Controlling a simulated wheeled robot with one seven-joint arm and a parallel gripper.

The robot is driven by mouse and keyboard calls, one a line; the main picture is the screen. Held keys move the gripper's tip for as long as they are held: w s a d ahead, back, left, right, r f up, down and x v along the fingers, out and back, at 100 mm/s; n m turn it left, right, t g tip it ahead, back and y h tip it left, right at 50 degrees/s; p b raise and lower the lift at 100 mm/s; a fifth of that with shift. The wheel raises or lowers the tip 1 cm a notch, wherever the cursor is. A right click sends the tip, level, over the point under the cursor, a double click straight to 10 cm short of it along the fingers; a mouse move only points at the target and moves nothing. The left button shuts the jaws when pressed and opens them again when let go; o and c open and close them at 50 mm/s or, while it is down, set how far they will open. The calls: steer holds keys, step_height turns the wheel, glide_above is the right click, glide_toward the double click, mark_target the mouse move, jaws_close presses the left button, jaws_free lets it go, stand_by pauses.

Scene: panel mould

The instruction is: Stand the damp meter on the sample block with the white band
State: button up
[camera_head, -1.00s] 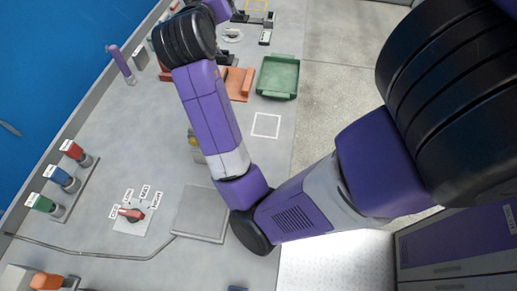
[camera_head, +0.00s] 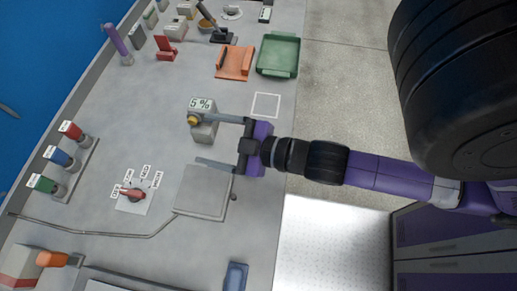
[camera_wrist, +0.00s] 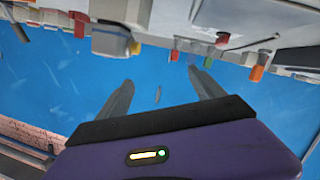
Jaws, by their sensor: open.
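The damp meter (camera_head: 203,122) is a grey box with a "5 %" display and a yellow knob. It stands upright on the bench and also shows, upside down, in the wrist view (camera_wrist: 112,38). My gripper (camera_head: 208,140) is open and empty, low over the bench and pointing at the blue wall. One finger is close beside the meter's right side in the head view; touching or apart, I cannot tell. The other finger is nearer the grey plate. Small blocks stand at the back, one grey (camera_head: 137,37); I cannot tell which has the white band.
A green tray (camera_head: 259,55) and an orange holder (camera_head: 248,64) lie farther back. A white square outline (camera_head: 265,106) is marked on the bench. Bench between dial and meter is clear.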

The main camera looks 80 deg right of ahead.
steer(key=s+a+m+y, duration=0.2)
steer(key=s+a, duration=0.6)
steer(key=s, duration=0.4)
steer(key=shift+a+r+m+g, duration=0.3)
steer(key=shift+m, duration=0.5)
